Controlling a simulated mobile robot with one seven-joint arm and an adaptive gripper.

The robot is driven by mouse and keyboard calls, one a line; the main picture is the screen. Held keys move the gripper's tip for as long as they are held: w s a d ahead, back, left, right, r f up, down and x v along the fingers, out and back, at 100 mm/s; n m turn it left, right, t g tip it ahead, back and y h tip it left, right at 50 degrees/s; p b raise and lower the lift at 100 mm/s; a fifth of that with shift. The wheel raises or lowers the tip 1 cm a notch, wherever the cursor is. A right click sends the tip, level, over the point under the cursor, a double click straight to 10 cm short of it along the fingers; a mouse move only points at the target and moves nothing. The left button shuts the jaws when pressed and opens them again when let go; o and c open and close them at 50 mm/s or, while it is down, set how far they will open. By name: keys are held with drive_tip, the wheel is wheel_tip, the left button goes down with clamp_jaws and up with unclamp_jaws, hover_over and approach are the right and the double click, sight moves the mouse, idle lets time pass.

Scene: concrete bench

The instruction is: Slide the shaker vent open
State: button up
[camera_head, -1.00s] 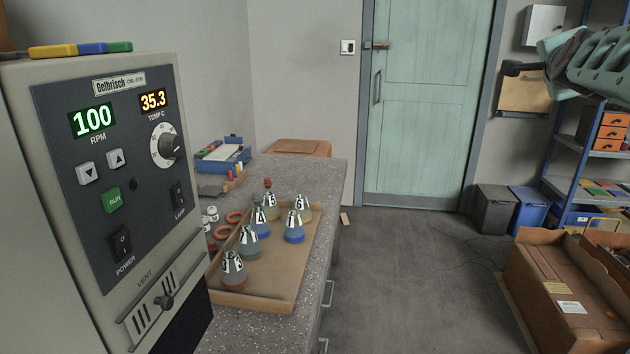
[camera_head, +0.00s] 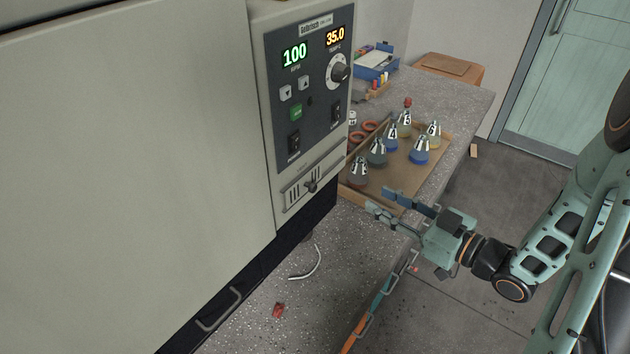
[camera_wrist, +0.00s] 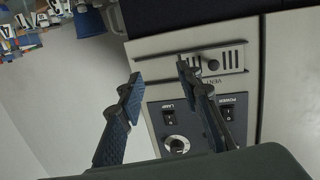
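The shaker (camera_head: 262,165) is a large beige cabinet with a dark control panel. Its vent (camera_head: 297,194) is a slotted plate low on the front, with a small dark slider knob (camera_head: 311,186) on it. Open slots show to the left of the knob. In the wrist view the vent (camera_wrist: 234,59) appears upside down, with its knob (camera_wrist: 213,66) near the right fingertip in the picture. My gripper (camera_head: 378,199) is open and empty, to the right of the vent and apart from it. Its blue-padded fingers also show in the wrist view (camera_wrist: 159,75).
A tray (camera_head: 402,197) with several numbered flasks (camera_head: 420,152) stands on the speckled bench right beside the shaker, close behind my gripper. A curved white tube (camera_head: 312,266) and a small red item (camera_head: 278,310) lie on the bench in front. Open floor lies to the right.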

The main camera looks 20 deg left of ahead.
sight(315, 188)
drive_tip(key=s+a+r+n+g+y, duration=0.1)
drive_tip(key=s+a+r+g+y, duration=0.2)
drive_tip(key=s, duration=0.4)
drive_tip(key=shift+t, duration=0.4)
drive_tip(key=x, duration=0.3)
drive_tip(key=p+x, duration=0.1)
drive_tip(key=x, duration=0.3)
drive_tip(key=f+x, duration=0.1)
drive_tip(key=x, duration=0.3)
drive_tip(key=shift+w, duration=0.25)
clamp_jaws()
drive_tip(key=shift+w+h, duration=0.1)
drive_tip(key=shift+h, duration=0.2)
